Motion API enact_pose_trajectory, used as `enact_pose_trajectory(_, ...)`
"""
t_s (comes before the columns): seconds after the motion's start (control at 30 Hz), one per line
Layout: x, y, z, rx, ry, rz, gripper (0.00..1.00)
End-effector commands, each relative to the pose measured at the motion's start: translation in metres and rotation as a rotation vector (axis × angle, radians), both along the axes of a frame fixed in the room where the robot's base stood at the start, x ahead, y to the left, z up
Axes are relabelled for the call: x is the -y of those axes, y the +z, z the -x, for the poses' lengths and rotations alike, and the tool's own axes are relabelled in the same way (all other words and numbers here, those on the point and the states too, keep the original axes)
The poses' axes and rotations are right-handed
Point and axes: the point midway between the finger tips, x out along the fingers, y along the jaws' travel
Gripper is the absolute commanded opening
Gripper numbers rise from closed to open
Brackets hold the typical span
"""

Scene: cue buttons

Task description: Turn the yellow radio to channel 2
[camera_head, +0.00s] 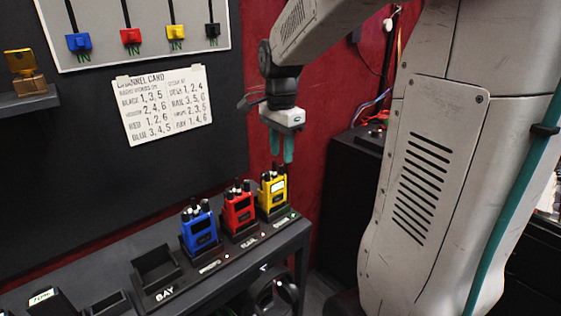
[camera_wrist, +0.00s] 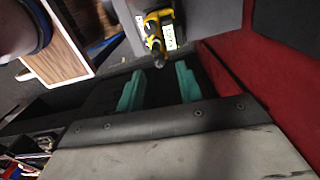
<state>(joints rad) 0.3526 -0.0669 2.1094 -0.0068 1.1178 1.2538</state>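The yellow radio (camera_head: 271,191) stands upright in the rightmost slot of the dark dock on the shelf, with black knobs on its top. It also shows in the wrist view (camera_wrist: 156,30), just beyond the fingertips. My gripper (camera_head: 282,160) hangs pointing down, close above the yellow radio. In the wrist view its two teal fingers (camera_wrist: 160,75) are apart with nothing between them. The channel the radio is set to is too small to read.
A red radio (camera_head: 238,210) and a blue radio (camera_head: 199,228) stand in slots left of the yellow one. An empty slot (camera_head: 157,269) lies further left. A channel card (camera_head: 163,104) hangs on the wall, below a board with coloured plugs (camera_head: 131,37).

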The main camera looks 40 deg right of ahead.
Motion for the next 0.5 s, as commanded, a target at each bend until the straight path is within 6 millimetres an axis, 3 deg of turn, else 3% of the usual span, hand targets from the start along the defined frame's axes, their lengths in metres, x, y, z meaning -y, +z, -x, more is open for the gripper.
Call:
enact_pose_trajectory(0.2, 0.0, -0.029, 0.001, -0.002, 0.002, -0.001, 0.36)
enact_pose_trajectory(0.5, 0.0, -0.037, 0.001, 0.0, 0.002, 0.0, 0.36)
